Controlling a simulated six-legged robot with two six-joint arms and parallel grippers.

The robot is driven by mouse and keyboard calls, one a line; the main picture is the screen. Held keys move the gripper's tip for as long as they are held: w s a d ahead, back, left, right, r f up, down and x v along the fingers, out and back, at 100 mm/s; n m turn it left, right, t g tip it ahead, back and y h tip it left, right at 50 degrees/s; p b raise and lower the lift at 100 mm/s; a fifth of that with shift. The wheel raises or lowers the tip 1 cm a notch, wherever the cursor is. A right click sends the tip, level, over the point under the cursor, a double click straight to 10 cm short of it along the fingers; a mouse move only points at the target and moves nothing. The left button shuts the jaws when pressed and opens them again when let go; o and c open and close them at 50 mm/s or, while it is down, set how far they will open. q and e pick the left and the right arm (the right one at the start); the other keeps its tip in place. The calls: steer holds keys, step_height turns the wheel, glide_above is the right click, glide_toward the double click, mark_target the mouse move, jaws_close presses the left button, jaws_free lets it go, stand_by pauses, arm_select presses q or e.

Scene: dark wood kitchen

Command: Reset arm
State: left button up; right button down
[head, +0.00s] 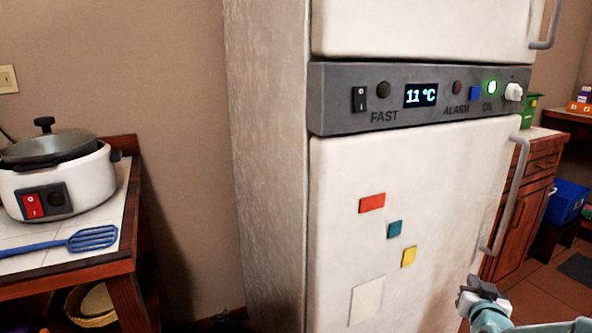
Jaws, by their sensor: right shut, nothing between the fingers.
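My right gripper (470,299) is at the lower right of the head view, with part of its pale teal arm behind it. It is shut and empty. It is in front of the lower right part of the white fridge door (440,190), below the end of the door's long grey handle (508,195), and appears apart from it. My left gripper is not in view.
The fridge's grey control panel (420,118) reads 11 °C, with a green light lit. At left, a cooker (90,178) and a blue spatula (92,238) rest on a wooden counter. Wooden cabinets (525,215) and a blue bin (568,200) stand at right.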

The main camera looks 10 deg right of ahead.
steer(key=s+a+f+n+g+y, duration=0.1)
steer(key=s+a+f+g+y, duration=0.3)
steer(key=a+f, duration=0.85)
steer(key=a+f+n+g+y, duration=0.15)
steer(key=a+f+y, duration=0.35)
steer(key=a+f, duration=0.75)
steer(key=s+a+f+n+g+y, duration=0.15)
steer(key=s+a+f+g, duration=0.25)
steer(key=s+a, duration=0.55)
steer(key=s+a+f+n+g+y, duration=0.1)
steer(key=s+a+f+g+y, duration=0.25)
steer(key=s+a, duration=0.55)
step_height(320, 180, up, 29)
steer(key=h+p, duration=0.1)
steer(key=p, duration=2.9)
steer(key=shift+s+d+r, duration=0.2)
steer(key=shift+s+d, duration=0.25)
